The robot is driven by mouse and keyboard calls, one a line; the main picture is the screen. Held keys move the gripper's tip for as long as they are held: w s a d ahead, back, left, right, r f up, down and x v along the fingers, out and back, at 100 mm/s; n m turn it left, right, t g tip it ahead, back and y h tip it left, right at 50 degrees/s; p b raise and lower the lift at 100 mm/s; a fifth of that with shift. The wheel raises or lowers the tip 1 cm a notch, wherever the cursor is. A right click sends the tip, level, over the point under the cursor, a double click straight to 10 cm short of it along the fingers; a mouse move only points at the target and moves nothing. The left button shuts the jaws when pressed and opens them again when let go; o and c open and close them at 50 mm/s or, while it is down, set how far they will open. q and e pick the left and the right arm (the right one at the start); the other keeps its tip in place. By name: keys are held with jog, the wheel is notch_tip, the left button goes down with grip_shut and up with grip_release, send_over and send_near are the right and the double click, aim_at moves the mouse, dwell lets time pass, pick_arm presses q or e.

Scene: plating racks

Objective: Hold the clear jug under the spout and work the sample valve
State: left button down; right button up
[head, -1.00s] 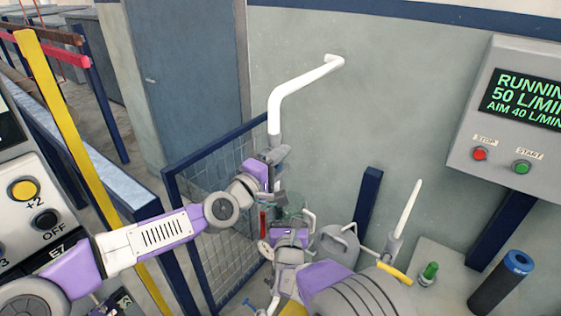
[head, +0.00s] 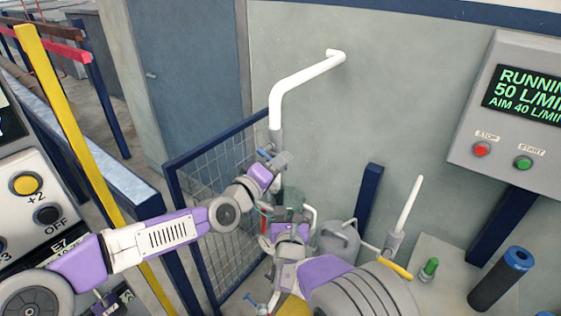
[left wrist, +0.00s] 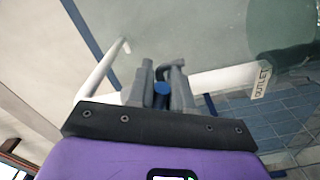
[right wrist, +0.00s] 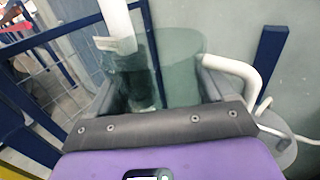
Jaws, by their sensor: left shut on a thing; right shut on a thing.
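The clear, green-tinted jug (right wrist: 180,62) stands upright with its white handle (right wrist: 238,72) to the right. It also shows in the head view (head: 293,197). My right gripper (head: 287,228) is shut on the jug's body, one finger on each side. The white outlet spout (right wrist: 116,30) comes down at the jug's mouth. In the left wrist view the spout bears an OUTLET label (left wrist: 260,82) beside the jug. My left gripper (left wrist: 162,92) is shut on the valve's blue handle (left wrist: 161,88), on the grey fitting below the white pipe (head: 295,84). The liquid level is unclear.
A panel (head: 470,165) at right reads RUNNING 50 L/MIN, AIM 40 L/MIN, with red STOP and green START buttons. A blue mesh fence (head: 215,190) stands close behind the arms. A grey can (head: 340,238) and a blue-topped dark cylinder (head: 500,278) are to the right.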

pick_arm(q)
jog(key=c, duration=1.1)
grip_release()
jog(key=v, duration=1.2)
